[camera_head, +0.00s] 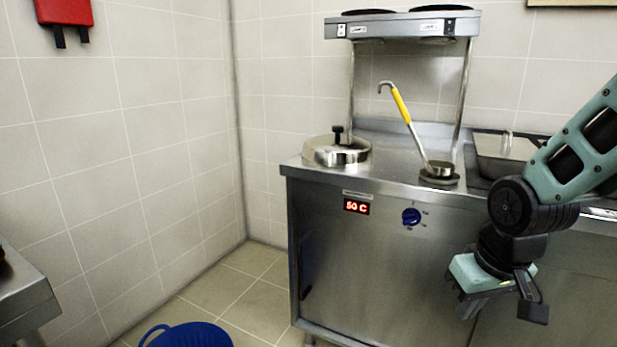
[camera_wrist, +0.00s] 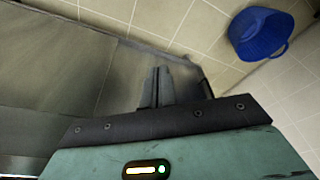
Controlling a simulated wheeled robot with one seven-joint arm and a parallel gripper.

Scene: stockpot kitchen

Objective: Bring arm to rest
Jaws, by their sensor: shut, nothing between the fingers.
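My arm reaches in from the right in the head view, with my gripper (camera_head: 468,306) hanging low in front of the steel counter's front face. My gripper shows from close up in the wrist view (camera_wrist: 165,88), its two dark fingers together with nothing between them. It points down past the counter's front toward the tiled floor. No object touches it in either view.
The steel counter (camera_head: 375,265) carries a lidded pot (camera_head: 337,153), a yellow-handled ladle (camera_head: 401,105) standing in a small holder, and a sink (camera_head: 500,160). A blue basket (camera_head: 190,336) is on the floor, also in the wrist view (camera_wrist: 258,34). A steel table (camera_head: 22,300) edges in at left.

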